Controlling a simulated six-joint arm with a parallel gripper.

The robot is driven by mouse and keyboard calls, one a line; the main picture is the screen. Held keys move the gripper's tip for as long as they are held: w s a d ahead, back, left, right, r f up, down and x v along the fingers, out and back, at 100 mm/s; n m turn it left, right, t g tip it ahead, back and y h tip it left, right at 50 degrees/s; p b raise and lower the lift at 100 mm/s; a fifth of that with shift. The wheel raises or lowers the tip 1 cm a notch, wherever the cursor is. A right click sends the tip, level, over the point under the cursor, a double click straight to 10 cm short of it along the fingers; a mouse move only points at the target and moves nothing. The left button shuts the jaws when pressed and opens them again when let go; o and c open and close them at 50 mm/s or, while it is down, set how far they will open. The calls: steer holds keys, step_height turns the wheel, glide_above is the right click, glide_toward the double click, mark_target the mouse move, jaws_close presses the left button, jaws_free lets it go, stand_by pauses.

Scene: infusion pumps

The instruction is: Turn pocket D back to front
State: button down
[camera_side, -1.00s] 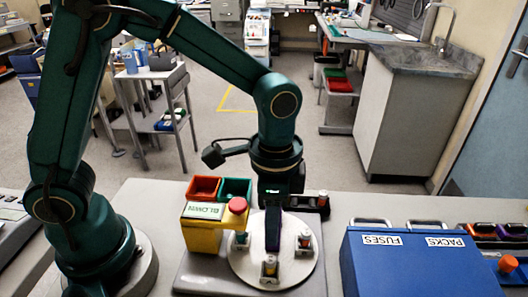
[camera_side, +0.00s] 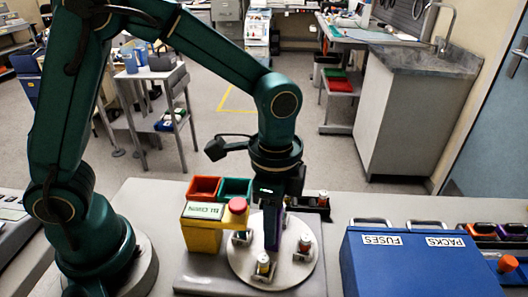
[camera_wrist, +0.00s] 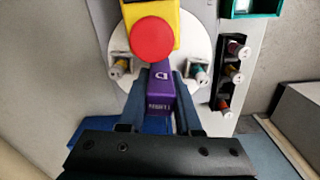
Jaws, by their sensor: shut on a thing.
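My gripper (camera_wrist: 160,100) is shut on this block from above, with one finger on each side. In the wrist view the D and the smaller lettering appear upside down. Which holder is pocket D I cannot tell.
A yellow box with a red button (camera_side: 238,205) and a small display (camera_side: 203,210) stands close behind-left. Red (camera_side: 204,187) and green bins are behind it. A dark rack (camera_side: 320,203) with cylinders stands at the back right. A blue case (camera_side: 400,265) stands right.

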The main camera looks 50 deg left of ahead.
steer(key=shift+w+r+m, duration=0.1)
steer(key=shift+m, duration=7.9)
steer(key=c, duration=0.6)
jaws_free()
